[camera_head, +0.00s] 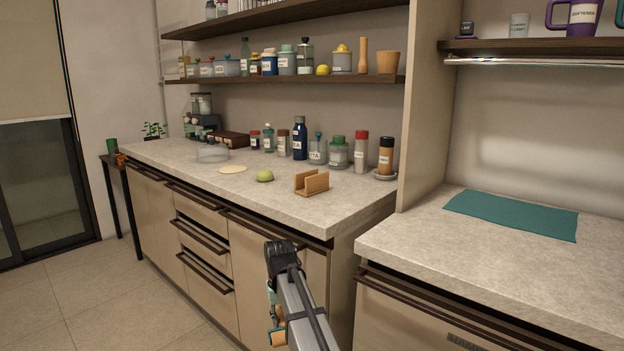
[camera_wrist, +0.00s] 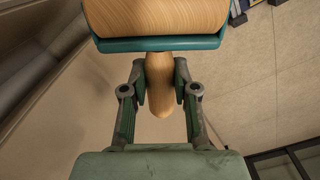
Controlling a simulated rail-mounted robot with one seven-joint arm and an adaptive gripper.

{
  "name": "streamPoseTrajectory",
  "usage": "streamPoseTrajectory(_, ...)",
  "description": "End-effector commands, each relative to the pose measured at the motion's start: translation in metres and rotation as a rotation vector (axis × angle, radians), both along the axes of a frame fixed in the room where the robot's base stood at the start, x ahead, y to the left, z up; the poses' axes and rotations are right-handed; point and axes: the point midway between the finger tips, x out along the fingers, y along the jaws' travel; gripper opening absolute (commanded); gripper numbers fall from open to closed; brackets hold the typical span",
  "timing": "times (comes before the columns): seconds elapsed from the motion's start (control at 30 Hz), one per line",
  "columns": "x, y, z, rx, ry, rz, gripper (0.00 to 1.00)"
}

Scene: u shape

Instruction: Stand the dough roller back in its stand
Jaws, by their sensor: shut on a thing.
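The dough roller (camera_wrist: 155,16) is light wood with a teal band at the end of its barrel. In the wrist view its rounded handle (camera_wrist: 159,92) lies between the two fingers of my gripper (camera_wrist: 160,78), which is shut on it. In the head view part of the roller (camera_head: 278,337) shows low in front of the cabinets, mostly hidden behind my arm. The wooden stand (camera_head: 311,184), a small block with upright sides and a gap between them, sits empty near the front edge of the left counter. The roller is well below and apart from the stand.
A green ball-like item (camera_head: 265,176) and a flat pale disc (camera_head: 233,169) lie left of the stand. Several bottles and jars line the counter's back. A dividing wall (camera_head: 424,110) rises right of them. A teal mat (camera_head: 512,215) lies on the right counter.

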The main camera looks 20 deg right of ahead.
Motion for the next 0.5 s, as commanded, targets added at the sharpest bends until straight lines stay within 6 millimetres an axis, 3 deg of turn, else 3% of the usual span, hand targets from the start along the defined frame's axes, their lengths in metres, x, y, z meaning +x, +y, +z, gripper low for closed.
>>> streamPoseTrajectory(0.03, 0.0, 0.0, 0.025, 0.0, 0.0, 0.0, 0.0)
streamPoseTrajectory(0.5, 0.0, 0.0, 0.132, 0.0, 0.0, 0.0, 0.0)
